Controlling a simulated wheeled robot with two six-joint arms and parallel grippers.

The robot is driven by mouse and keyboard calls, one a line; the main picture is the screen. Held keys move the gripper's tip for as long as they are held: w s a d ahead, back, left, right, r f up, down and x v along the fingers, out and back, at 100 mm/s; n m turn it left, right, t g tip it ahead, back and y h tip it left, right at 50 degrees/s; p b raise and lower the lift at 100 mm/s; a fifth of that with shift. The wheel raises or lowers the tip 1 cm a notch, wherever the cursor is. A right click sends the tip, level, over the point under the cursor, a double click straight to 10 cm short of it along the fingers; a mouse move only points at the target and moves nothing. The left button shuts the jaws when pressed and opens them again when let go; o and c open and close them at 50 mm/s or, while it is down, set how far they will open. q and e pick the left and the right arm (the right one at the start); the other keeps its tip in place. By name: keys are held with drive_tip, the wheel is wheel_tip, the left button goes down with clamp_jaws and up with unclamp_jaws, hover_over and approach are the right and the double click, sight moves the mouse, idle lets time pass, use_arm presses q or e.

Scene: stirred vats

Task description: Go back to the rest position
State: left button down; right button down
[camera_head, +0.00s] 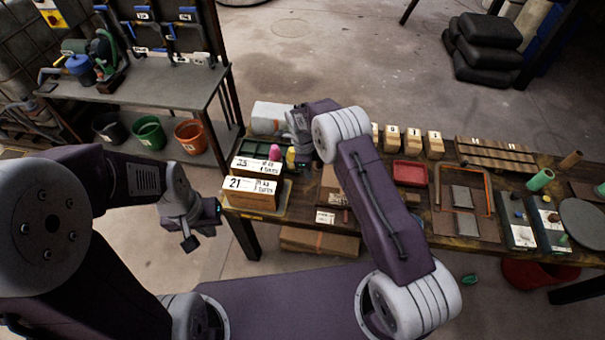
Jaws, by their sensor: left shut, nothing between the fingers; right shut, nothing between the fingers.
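My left gripper (199,236) is at the left, hanging over the floor beside the left end of the workbench (330,240). It is shut and empty, and touches nothing that I can see. My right arm reaches forward over the bench. My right gripper (303,160) is near the back left of the bench, just right of the pink and yellow items. It points down and is shut and empty. My own arm hides part of it, and I cannot tell its height above the bench.
White-fronted boxes (250,191) stand at the bench's left end. A red tray (410,173), small wooden blocks (434,145) and a wooden rack (497,155) lie to the right. A grey side table (150,83) stands back left, with several buckets below.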

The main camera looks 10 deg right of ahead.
use_arm(q)
drive_tip(key=shift+w+d, duration=0.1)
drive_tip(key=shift+d, duration=0.35)
use_arm(e)
drive_tip(key=shift+w+d+f, duration=0.1)
drive_tip(key=shift+d+f, duration=0.05)
drive_tip(key=shift+d, duration=0.3)
